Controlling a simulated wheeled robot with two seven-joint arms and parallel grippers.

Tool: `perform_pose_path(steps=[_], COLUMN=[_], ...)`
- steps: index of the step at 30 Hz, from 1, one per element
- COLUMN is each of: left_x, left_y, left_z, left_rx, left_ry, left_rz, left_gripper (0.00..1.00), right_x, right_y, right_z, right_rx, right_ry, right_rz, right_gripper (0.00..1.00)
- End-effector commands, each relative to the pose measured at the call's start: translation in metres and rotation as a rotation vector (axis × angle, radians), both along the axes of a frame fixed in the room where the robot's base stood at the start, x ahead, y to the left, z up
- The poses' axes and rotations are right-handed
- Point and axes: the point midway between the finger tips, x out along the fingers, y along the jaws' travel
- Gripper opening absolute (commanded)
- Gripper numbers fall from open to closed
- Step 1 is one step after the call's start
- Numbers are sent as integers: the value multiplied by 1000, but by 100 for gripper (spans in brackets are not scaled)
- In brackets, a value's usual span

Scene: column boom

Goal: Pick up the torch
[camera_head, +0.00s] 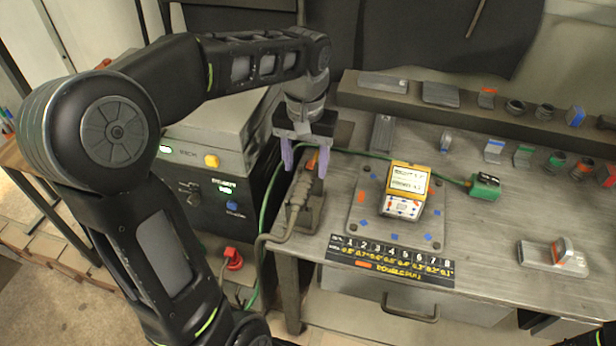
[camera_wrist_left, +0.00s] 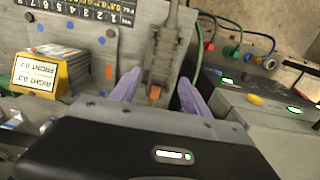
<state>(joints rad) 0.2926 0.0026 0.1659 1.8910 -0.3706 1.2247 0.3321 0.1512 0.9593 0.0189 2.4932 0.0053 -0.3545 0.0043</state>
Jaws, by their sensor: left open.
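The torch (camera_head: 301,192) is a grey handle-like piece with an orange part near its top, at the left edge of the workbench, with a thick grey cable running from its lower end. My left gripper (camera_head: 305,172) is above it, fingers pointing down, one purple finger on each side of its orange end. In the left wrist view the torch (camera_wrist_left: 163,55) runs up the picture between the two open fingers (camera_wrist_left: 157,88). I cannot tell whether either finger touches it. Its underside and holder are partly hidden. My right gripper is out of view.
A yellow block with a label (camera_head: 408,180) stands on a dotted plate (camera_head: 366,232) right of the torch. A green cable with a green clamp (camera_head: 484,187) crosses the bench. A power unit (camera_head: 215,180) stands close on the left. Small samples line the back shelf (camera_head: 465,112).

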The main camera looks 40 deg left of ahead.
Motion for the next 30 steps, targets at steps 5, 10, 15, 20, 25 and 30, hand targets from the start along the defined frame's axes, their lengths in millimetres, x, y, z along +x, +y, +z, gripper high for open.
perform_pose_path(steps=[5, 10, 15, 20, 25, 30], left_x=[0, 0, 0, 0, 0, 2], left_y=[0, 0, 0, 0, 0, 0], left_z=[-10, -25, -27, -28, -44, -70], left_rx=[0, -1, 0, 0, -1, 0], left_ry=[4, 3, 1, 1, 6, 4], left_rz=[0, 0, 0, 0, 0, 0], left_gripper=[55, 55, 55, 55, 55, 55], right_x=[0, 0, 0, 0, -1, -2], right_y=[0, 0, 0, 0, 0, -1], right_z=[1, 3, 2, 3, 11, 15], right_rx=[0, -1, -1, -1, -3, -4], right_ry=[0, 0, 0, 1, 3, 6], right_rz=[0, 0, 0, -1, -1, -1], right_gripper=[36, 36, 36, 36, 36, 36])
